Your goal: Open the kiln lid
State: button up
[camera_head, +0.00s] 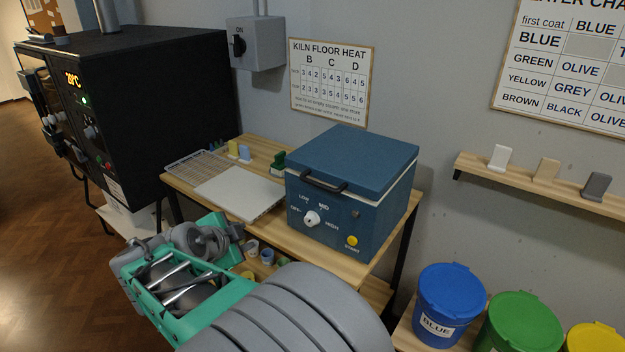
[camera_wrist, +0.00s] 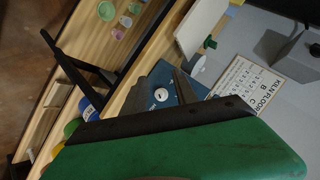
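The kiln (camera_head: 340,215) is a blue box on the wooden table, with a dial and a yellow start button on its front. Its blue lid (camera_head: 355,158) is down, closed on the body. A dark bar handle (camera_head: 322,187) runs along the lid's front edge. The wrist view shows part of the kiln (camera_wrist: 163,83) with its white dial, beyond my fingers. My gripper (camera_wrist: 160,92) shows there as two dark fingers set apart, with nothing visible between them. It is apart from the kiln. In the head view I cannot make out its fingertips.
A white board (camera_head: 240,192) and a wire rack (camera_head: 198,165) lie left of the kiln. A large black oven (camera_head: 170,95) stands farther left. Glaze buckets, including a blue one (camera_head: 447,300), stand at lower right. A shelf (camera_head: 545,186) with tiles is on the right wall.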

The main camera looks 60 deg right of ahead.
jog(key=s+d+r+m+g+h, duration=0.2)
jog(key=s+d+r+m, duration=0.2)
jog(key=d+m, duration=0.15)
jog(key=m+g+h, duration=0.3)
jog(key=m, duration=0.3)
send_near(314, 184)
jog(key=d, duration=0.3)
jog(key=p+x, duration=0.1)
jog(key=x, duration=0.1)
jog(key=p+x, duration=0.1)
jog(key=x, duration=0.1)
jog(key=p+x, duration=0.1)
jog(key=x, duration=0.2)
jog(key=shift+s+a+f, duration=0.1)
jog(key=shift+s+f, duration=0.15)
jog(key=shift+s, duration=0.1)
jog(key=shift+d+f, duration=0.2)
jog(key=shift+d, duration=0.15)
grip_shut()
